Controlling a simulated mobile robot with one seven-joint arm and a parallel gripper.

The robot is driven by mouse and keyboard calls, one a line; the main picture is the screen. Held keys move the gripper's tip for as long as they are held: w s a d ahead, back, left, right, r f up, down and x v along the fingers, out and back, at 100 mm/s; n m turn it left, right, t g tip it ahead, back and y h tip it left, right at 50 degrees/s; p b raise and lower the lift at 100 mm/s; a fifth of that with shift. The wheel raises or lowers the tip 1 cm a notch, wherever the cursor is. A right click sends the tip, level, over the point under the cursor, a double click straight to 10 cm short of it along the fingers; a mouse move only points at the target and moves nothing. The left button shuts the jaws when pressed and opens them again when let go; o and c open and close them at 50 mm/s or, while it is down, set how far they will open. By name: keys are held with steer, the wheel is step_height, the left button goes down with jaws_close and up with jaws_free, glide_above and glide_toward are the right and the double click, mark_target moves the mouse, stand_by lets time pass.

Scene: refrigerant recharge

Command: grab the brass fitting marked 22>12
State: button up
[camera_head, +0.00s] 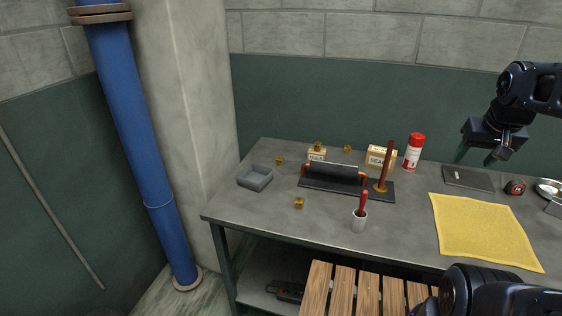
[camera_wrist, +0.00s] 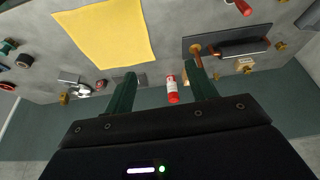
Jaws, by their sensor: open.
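Several small brass fittings sit on the grey workbench (camera_head: 290,225): one at the front (camera_head: 299,203), one at the back left (camera_head: 280,160), one by a small labelled box (camera_head: 318,146) and one behind (camera_head: 347,149). Their markings are too small to read, so I cannot tell which is 22>12. The wrist view also shows brass pieces, one at the right edge (camera_wrist: 281,45) and one at the left (camera_wrist: 64,99). My gripper (camera_head: 476,158) is open and empty, raised above the right back of the bench, away from these fittings. Its two fingers also show in the wrist view (camera_wrist: 160,70).
A yellow cloth (camera_head: 485,232) lies right. The front left is fairly clear.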

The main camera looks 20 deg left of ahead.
steer(key=w+a+r+n+g, duration=0.1)
steer(key=w+a+r+n, duration=0.15)
steer(key=w+a, duration=0.4)
steer(key=w+a+r+n, duration=0.2)
steer(key=w+a+r, duration=0.1)
steer(key=w, duration=0.7)
steer(key=w+a+n+g, duration=0.1)
steer(key=w+a+n, duration=0.2)
steer(key=w+a, duration=0.5)
steer(key=n+g+h, duration=0.1)
steer(key=n+g, duration=0.1)
steer(key=n, duration=0.8)
glide_above(280, 158)
steer(key=a, duration=0.1)
step_height(280, 158, down, 35)
steer(key=shift+a+r, duration=0.1)
steer(key=shift+w+d+f, duration=0.1)
steer(key=shift+d+f, duration=0.05)
steer(key=shift+f, duration=0.75)
steer(key=shift+w+d+f, duration=0.1)
steer(key=shift+d+f, duration=0.05)
steer(key=shift+f, duration=0.75)
steer(key=shift+w+d+f, duration=0.1)
steer(key=shift+d+f, duration=0.05)
steer(key=shift+f, duration=0.75)
steer(key=c, duration=1.1)
